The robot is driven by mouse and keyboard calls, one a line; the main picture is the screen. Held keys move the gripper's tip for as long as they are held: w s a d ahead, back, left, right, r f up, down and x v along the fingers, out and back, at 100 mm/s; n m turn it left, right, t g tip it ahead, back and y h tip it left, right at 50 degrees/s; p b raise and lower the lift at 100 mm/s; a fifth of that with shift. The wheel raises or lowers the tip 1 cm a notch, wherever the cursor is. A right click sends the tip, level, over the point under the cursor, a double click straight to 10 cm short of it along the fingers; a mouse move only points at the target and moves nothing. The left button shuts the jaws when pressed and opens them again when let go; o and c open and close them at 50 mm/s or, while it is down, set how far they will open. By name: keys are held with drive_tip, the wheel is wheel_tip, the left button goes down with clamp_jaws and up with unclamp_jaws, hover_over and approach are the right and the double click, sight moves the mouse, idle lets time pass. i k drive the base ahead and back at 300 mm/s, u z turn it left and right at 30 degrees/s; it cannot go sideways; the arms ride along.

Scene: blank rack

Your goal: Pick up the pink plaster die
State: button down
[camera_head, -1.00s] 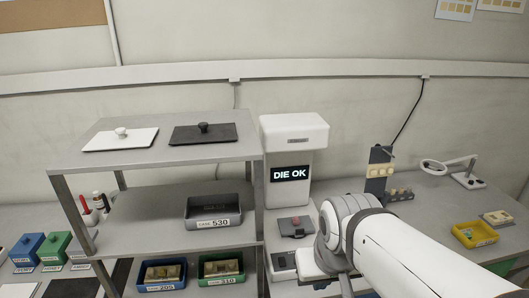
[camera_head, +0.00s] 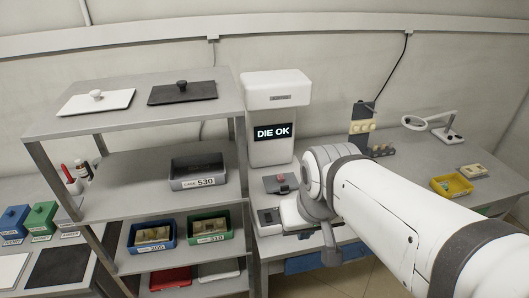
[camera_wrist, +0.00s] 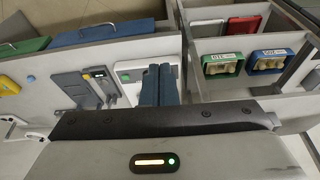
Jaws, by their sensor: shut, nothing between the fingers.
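A grey shelf rack (camera_head: 120,110) stands left of the machine (camera_head: 272,133). It holds a grey tray (camera_head: 200,172), a blue tray (camera_head: 152,236) and a green tray (camera_head: 209,231). On the right bench are a yellow tray (camera_head: 452,186) and a magnifier lamp (camera_head: 430,121).

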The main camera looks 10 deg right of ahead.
sight(280, 177)
drive_tip(key=u, duration=2.7)
drive_tip(key=k, duration=1.15)
drive_tip(key=z, duration=2.25)
drive_tip(key=i, duration=0.95)
